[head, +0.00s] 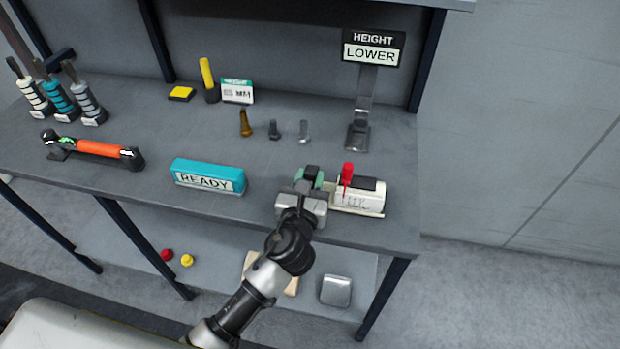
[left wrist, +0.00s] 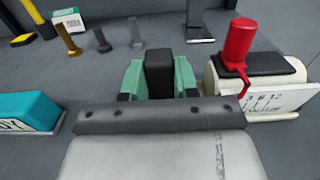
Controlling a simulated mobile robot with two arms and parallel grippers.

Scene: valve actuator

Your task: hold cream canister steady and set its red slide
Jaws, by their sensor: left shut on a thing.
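The cream canister (head: 361,203) lies near the front edge of the table, with a black top and a white scale plate; it also shows at the right of the left wrist view (left wrist: 285,74). Its red slide (head: 347,173) stands up at the canister's left part, its thin pointer hanging over the scale in the left wrist view (left wrist: 239,42). My left gripper (head: 311,181) is at the canister's left end, its green fingers shut on a black block (left wrist: 159,72). Whether this block joins the canister is hidden. My right gripper is not in view.
A teal READY block (head: 208,174) lies left of my gripper. Several bolts (head: 273,130) stand behind it. A HEIGHT LOWER sign (head: 373,50) stands behind the canister. An orange-handled tool (head: 97,148) lies at left. Bare table lies between the READY block and the bolts.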

